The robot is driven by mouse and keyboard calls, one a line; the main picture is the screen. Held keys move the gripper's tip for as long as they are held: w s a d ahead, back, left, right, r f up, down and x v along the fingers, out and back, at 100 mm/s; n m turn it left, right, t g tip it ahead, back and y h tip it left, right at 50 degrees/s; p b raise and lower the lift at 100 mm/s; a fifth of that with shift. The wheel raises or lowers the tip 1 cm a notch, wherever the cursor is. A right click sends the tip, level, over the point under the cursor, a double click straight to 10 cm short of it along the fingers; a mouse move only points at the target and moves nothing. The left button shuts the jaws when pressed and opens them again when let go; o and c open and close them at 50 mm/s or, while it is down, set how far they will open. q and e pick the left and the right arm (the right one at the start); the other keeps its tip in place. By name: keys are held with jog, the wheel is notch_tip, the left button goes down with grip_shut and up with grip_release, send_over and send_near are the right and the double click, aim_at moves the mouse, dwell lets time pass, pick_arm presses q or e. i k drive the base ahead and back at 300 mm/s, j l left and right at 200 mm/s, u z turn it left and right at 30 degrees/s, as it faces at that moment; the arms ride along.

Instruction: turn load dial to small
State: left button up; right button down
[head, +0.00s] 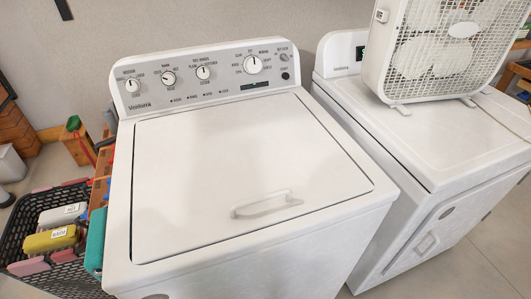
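A white top-load washer (250,180) stands in the middle of the head view with its lid closed. Its grey control panel (225,80) runs along the back. Several white knobs sit on it: a far-left dial (131,86), a second dial (168,78), a third dial (203,72) and a larger dial (252,65) at the right. The printing around the dials is too small to read surely, so I cannot tell which is the load dial or its setting. Neither of my grippers is in view, and nothing covers the dials.
A second white machine (440,130) stands close on the right with a white box fan (440,50) on top. A black crate (20,235) holding a yellow item (50,240) and others stands at the left. The washer's lid, with its handle (267,205), is clear.

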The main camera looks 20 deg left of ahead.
aim_at(132, 85)
jog(key=u, duration=1.6)
jog(key=j+u, duration=0.2)
jog(key=u, duration=0.15)
jog(key=j+u, duration=0.2)
jog(key=u, duration=0.15)
jog(key=j+u, duration=0.2)
jog(key=u, duration=0.2)
